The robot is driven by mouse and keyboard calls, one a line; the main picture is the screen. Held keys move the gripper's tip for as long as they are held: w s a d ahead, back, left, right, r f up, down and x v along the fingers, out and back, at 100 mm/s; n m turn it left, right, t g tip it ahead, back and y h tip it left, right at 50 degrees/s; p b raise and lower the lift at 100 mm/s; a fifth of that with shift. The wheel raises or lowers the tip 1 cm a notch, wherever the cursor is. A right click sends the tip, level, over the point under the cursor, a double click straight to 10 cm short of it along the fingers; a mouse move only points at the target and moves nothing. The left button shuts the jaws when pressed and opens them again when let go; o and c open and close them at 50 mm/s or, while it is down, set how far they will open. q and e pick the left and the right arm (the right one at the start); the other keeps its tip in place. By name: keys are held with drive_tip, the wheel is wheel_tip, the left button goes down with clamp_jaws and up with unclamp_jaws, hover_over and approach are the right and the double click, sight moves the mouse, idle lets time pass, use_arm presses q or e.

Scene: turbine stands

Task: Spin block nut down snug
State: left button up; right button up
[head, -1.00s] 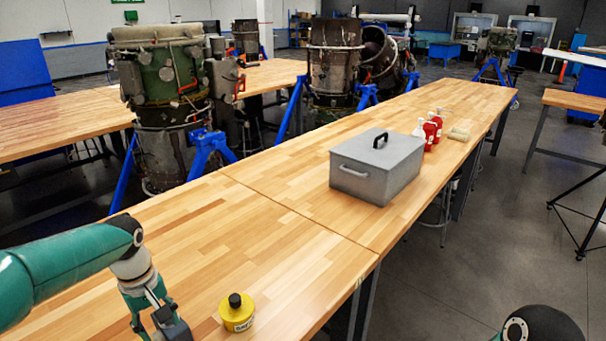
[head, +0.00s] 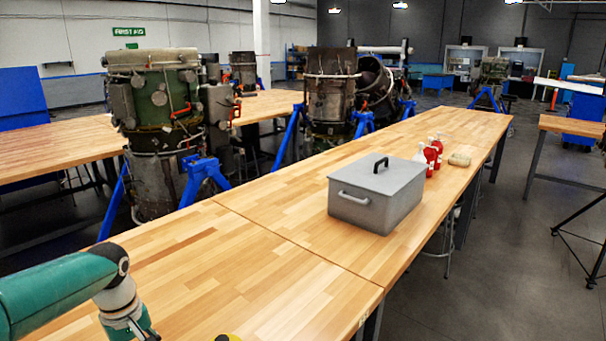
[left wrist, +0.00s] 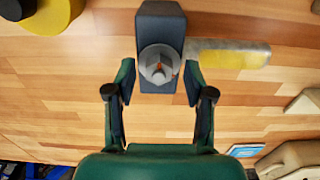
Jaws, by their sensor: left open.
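In the left wrist view a dark grey block (left wrist: 160,22) lies on the wooden bench. A grey hex nut (left wrist: 160,65) sits on it, with an orange-brown spot at its centre. My left gripper (left wrist: 160,82) is open, with one finger on each side of the nut and a visible gap to it on both sides. Whether the nut is snug against the block cannot be told. My right gripper is not in view.
A yellow-and-grey bar (left wrist: 230,53) lies right of the block. A yellow container with a black cap (left wrist: 52,12) stands at upper left. Beige pieces (left wrist: 290,155) lie at the right. A grey lidded box (head: 375,195) and red bottles (head: 432,155) stand farther along the bench.

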use_arm(q)
drive_tip(key=shift+w+f, duration=0.15)
drive_tip(key=shift+f, duration=0.5)
drive_tip(key=shift+r, duration=0.1)
drive_tip(key=c, duration=0.7)
drive_tip(key=o, duration=0.7)
wheel_tip(320, 180, up, 12)
